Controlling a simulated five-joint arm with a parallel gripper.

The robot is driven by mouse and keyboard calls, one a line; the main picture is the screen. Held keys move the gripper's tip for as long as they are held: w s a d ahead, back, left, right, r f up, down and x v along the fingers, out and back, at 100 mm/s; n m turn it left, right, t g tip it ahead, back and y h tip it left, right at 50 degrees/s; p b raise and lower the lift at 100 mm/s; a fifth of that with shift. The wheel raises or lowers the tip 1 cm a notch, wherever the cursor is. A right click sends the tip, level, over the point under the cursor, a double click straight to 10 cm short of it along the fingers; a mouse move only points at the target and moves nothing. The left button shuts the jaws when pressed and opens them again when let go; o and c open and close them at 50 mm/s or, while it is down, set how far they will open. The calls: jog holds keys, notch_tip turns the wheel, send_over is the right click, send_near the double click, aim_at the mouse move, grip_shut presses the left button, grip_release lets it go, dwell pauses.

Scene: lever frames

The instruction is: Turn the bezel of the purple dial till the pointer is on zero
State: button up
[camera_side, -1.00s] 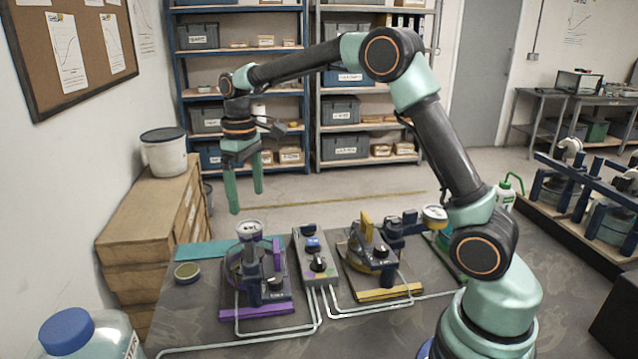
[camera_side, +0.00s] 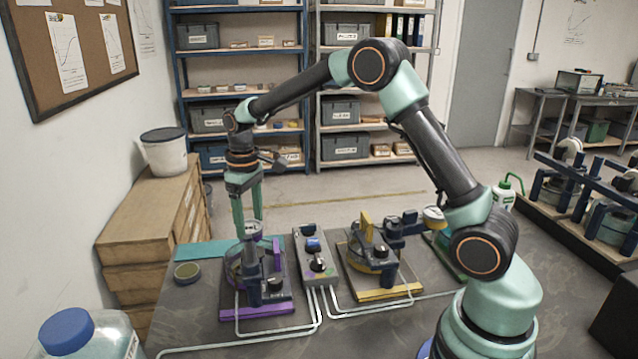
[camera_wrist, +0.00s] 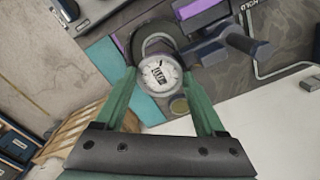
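The purple dial (camera_side: 252,231) is a small round gauge on top of the purple-based lever frame (camera_side: 256,312). My gripper (camera_side: 248,232) points down over the dial in the side view. The side view hides which finger is nearer the dial.
A control box (camera_side: 315,258) with knobs stands right of the purple frame. A small round tin (camera_side: 187,272) sits left. White cables run along the bench front.

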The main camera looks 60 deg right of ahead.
aim_at(250, 226)
jog(key=shift+m, duration=1.2)
jog(key=o, duration=1.3)
jog(key=shift+r, duration=6.1)
